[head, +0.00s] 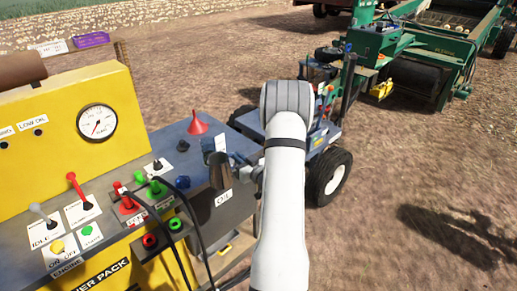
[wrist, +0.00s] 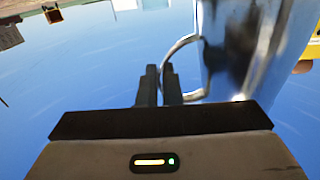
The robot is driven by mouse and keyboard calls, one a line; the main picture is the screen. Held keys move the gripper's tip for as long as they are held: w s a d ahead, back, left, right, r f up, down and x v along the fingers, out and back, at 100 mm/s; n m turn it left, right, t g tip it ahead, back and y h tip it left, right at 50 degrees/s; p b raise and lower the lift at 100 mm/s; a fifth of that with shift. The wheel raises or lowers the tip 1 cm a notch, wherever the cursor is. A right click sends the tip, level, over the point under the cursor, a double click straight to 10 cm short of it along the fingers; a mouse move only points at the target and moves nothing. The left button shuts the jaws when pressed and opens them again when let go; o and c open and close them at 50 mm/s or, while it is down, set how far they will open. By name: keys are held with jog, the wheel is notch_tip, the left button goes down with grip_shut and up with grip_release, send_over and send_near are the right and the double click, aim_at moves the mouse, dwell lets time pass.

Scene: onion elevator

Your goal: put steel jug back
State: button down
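The steel jug (head: 217,170) shows at the right end of the grey-blue bench top, by a white label reading OIL. In the wrist view the shiny jug (wrist: 232,50) fills the upper right, with its loop handle (wrist: 180,45) towards the fingers. My gripper (head: 238,160) is beside the jug, partly hidden by my white arm in the head view. In the wrist view my gripper (wrist: 161,85) has its two fingers close together around the handle's outer side. I cannot tell whether the jug's base touches the bench.
The bench (head: 200,150) carries a red funnel (head: 198,124), red and green couplings with black hoses, and levers. A yellow panel with a gauge (head: 97,122) stands at left. A wheeled blue cart (head: 325,140) is behind my arm. Open dirt lies to the right.

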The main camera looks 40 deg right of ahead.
jog(key=w+a+f, duration=0.1)
jog(key=a+f, duration=0.1)
jog(key=a, duration=0.8)
jog(key=w+a+f, duration=0.1)
jog(key=a+f, duration=0.2)
jog(key=a, duration=0.7)
jog(key=w+a+f, duration=0.2)
jog(key=a, duration=0.9)
jog(key=shift+f, duration=0.35)
jog(key=shift+a, duration=0.1)
jog(key=shift+s, duration=0.1)
